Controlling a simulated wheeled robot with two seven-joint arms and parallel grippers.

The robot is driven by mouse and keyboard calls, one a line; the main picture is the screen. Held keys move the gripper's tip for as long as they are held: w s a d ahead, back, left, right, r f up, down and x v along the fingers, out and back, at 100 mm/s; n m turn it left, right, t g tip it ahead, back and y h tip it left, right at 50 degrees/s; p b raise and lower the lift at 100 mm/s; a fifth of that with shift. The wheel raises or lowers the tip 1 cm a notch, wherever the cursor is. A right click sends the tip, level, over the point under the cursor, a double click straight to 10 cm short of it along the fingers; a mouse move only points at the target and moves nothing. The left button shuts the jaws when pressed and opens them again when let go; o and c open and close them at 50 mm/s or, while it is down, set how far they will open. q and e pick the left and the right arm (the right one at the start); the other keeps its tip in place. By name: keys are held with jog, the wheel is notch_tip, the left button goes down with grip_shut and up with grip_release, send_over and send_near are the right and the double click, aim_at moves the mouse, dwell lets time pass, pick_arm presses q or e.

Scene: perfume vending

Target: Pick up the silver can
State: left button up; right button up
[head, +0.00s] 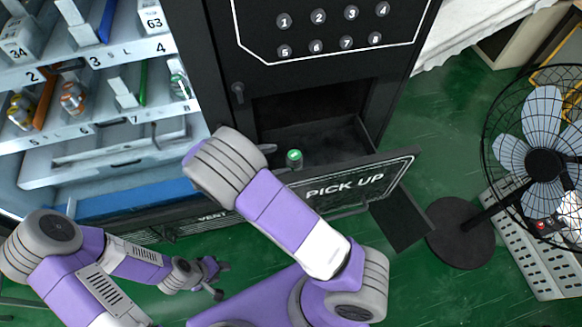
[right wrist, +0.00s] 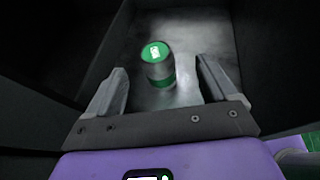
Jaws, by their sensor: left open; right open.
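The silver can (head: 294,160) has a green top and stands in the open pick-up compartment of the vending machine. In the right wrist view the can (right wrist: 160,72) stands upright, with a green band low on its side. My right gripper (head: 269,148) is at the compartment, mostly hidden behind my arm in the head view. In the right wrist view its fingers (right wrist: 161,78) are spread with the can between and ahead of them; they look apart from it. My left gripper (head: 216,276) is open and empty, low over the green floor.
The PICK UP flap (head: 345,187) is open along the compartment's front. Dark compartment walls rise on both sides of the can. Shelves (head: 80,120) with bottles stand at left. A fan (head: 543,162) stands at right on the green floor.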

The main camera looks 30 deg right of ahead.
aim_at(287, 161)
jog(key=shift+w+f+b, duration=0.2)
jog(key=shift+f+b, duration=0.15)
jog(key=shift+f, duration=0.25)
jog(key=shift+w+f+b, duration=0.15)
jog(key=shift+f+b, duration=0.15)
jog(key=shift+f, duration=0.3)
jog(key=shift+d+f, duration=0.15)
jog(key=shift+d, duration=0.05)
jog(key=shift+b+x, duration=0.45)
jog(key=shift+x, duration=0.7)
jog(key=b+x, duration=0.2)
jog(key=x, duration=0.3)
pick_arm(q)
jog(key=f, duration=0.5)
jog(key=shift+w+f, duration=0.1)
jog(key=shift+w, duration=0.25)
pick_arm(e)
jog(key=shift+a, duration=0.1)
jog(key=c, duration=1.2)
